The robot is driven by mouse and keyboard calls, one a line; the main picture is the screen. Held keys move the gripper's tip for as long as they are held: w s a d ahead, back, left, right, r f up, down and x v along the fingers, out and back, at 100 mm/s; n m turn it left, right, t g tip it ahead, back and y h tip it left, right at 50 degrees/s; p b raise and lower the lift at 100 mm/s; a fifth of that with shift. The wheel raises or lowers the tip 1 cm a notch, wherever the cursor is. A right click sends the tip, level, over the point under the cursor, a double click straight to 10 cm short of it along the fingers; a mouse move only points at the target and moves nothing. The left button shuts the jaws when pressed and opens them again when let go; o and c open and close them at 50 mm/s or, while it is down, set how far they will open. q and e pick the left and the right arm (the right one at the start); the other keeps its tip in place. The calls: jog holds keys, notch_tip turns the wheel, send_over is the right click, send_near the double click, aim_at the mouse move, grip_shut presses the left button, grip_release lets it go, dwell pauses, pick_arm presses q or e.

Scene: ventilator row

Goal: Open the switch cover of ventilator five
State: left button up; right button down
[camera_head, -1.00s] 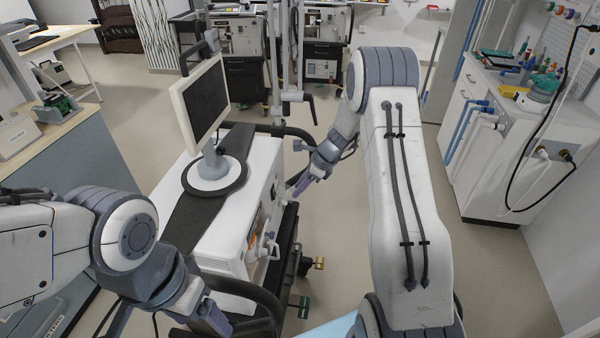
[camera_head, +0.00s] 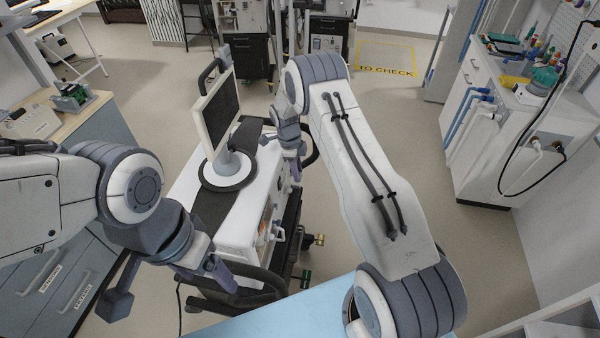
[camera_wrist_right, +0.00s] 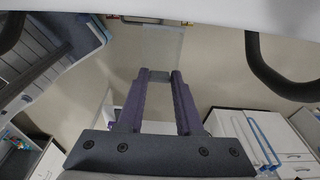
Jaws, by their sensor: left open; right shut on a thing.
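The white ventilator (camera_head: 232,226) with a tilted monitor (camera_head: 216,112) stands on a dark cart in the middle of the head view. No number is readable on it. My right gripper (camera_head: 296,171) is at its right side near the top edge. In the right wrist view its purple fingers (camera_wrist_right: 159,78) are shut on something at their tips. A pale translucent panel (camera_wrist_right: 163,44) shows just beyond the tips; I cannot tell for sure that it is the switch cover. My left gripper (camera_head: 224,276) is open and empty, low beside the ventilator's front. The switch area is hidden in the head view.
A light blue surface (camera_head: 290,316) lies at the front. A dark handle (camera_wrist_right: 268,70) curves beside my right gripper. A wall bench (camera_head: 530,130) with hoses stands right, and a wooden-topped cabinet (camera_head: 90,118) left. Free floor lies right of the ventilator, with a yellow TO CHECK marking (camera_head: 386,58) behind.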

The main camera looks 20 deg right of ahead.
jog(key=shift+w+a+r+g+h+b, duration=0.2)
jog(key=shift+a+g+h+b, duration=0.1)
jog(key=shift+h+b, duration=0.25)
jog(key=c, duration=0.6)
grip_release()
jog(key=shift+o, duration=0.2)
jog(key=shift+r, duration=0.15)
